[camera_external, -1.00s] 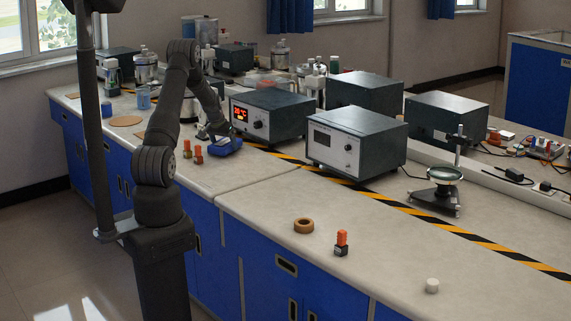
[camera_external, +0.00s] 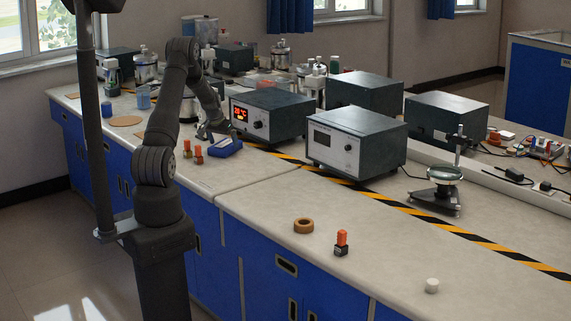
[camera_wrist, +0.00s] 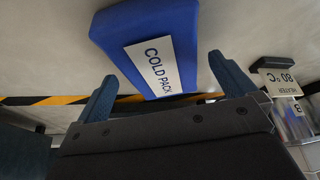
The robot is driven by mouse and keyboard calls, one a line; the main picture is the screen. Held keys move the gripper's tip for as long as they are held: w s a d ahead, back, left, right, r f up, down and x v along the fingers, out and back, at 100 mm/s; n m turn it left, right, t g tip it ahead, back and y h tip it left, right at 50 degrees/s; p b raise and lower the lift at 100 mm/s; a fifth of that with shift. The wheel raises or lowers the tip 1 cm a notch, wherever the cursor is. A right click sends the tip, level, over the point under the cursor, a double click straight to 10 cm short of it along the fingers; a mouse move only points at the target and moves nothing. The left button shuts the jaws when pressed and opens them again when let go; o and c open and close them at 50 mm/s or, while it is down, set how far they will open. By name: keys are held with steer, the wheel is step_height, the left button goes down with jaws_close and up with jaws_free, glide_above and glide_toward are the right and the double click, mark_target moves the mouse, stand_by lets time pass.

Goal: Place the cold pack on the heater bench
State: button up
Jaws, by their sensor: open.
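The cold pack (camera_external: 227,148) is a blue block with a white label. It lies on the bench top (camera_external: 330,205), in front of the instrument with the lit red display (camera_external: 263,116). In the wrist view, the cold pack (camera_wrist: 150,50) shows its "COLD PACK" lettering and sits between and beyond my fingertips. My gripper (camera_wrist: 162,70) is open, with a finger either side of the view and gaps to the pack. In the external view, my gripper (camera_external: 210,132) is just above and left of the pack. A "HEATER 80°C" label (camera_wrist: 280,82) shows at the right of the wrist view.
Two orange-topped items (camera_external: 193,151) stand left of the pack. A second grey instrument (camera_external: 356,143) stands to the right. Yellow-black striped tape (camera_external: 440,220) runs along the bench.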

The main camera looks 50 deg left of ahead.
steer(key=v, duration=1)
steer(key=x, duration=1.2)
steer(key=shift+f, duration=0.3)
steer(key=shift+r, duration=1.45)
